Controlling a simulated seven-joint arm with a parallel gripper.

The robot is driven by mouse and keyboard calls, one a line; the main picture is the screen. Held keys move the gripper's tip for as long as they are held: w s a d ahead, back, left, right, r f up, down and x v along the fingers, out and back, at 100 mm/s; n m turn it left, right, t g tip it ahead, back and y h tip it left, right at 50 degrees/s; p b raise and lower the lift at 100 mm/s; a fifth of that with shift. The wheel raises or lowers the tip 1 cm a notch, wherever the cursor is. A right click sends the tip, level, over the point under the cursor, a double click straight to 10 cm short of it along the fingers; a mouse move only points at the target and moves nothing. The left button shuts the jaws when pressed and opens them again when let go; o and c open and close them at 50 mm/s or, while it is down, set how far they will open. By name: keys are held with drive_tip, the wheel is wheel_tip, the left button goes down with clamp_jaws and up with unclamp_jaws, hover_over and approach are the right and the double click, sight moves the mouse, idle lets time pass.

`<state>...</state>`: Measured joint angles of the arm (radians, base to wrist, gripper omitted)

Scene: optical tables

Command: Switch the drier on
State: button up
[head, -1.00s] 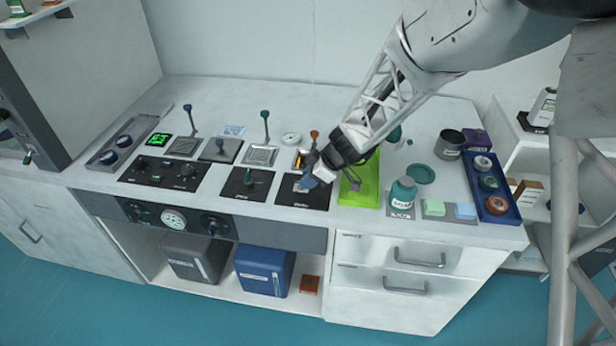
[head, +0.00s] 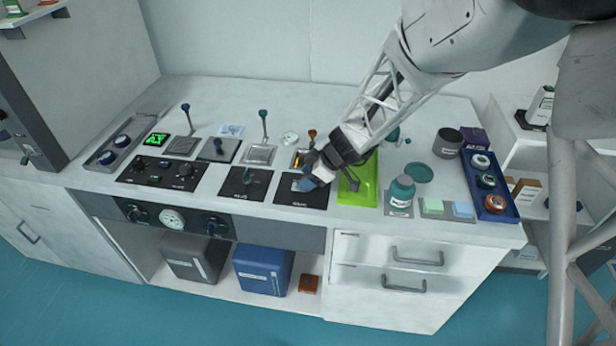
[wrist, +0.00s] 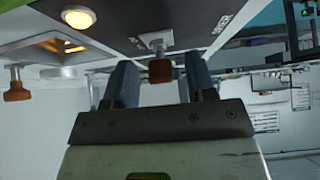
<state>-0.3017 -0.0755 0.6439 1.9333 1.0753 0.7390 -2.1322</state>
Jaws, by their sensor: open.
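The drier's panel looks to be the right-hand black plate (head: 288,197) on the bench front; its small label is hard to read. My gripper (head: 308,183) is low over this plate and hides much of it. In the wrist view a brown-capped switch (wrist: 160,70) on a pale stem stands out from a dark plate (wrist: 120,22). The open blue-grey fingers of my gripper (wrist: 160,82) are on either side of the switch, with a gap visible on both sides. I cannot tell how deep the switch sits between them.
Another black plate with a green knob (head: 247,180) lies just left. A lime-green tray (head: 362,190) is close on the right. Behind is a unit with an orange glow (head: 298,160) and a brown-knobbed lever (head: 312,134). A yellow lamp (wrist: 78,17) is lit in the wrist view.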

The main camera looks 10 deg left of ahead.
drive_tip(key=v, duration=0.7)
drive_tip(key=shift+d+r, duration=0.3)
idle(0.4)
drive_tip(key=s+d+r+m+t+h, duration=0.1)
drive_tip(key=s+d+r+m+h, duration=0.1)
drive_tip(key=s+d+r+m, duration=0.3)
drive_tip(key=s+d+r+m+h, duration=0.3)
drive_tip(key=s+d+r+m, duration=0.3)
drive_tip(key=s+d, duration=0.5)
drive_tip(key=s+d+r+m+t+h, duration=0.1)
drive_tip(key=s+d+r+m, duration=0.5)
drive_tip(key=s, duration=0.6)
drive_tip(key=d+m+h, duration=0.1)
drive_tip(key=d, duration=0.1)
drive_tip(key=shift+s+d+t+h, duration=0.3)
drive_tip(key=shift+s+h, duration=0.05)
drive_tip(key=shift+h, duration=0.05)
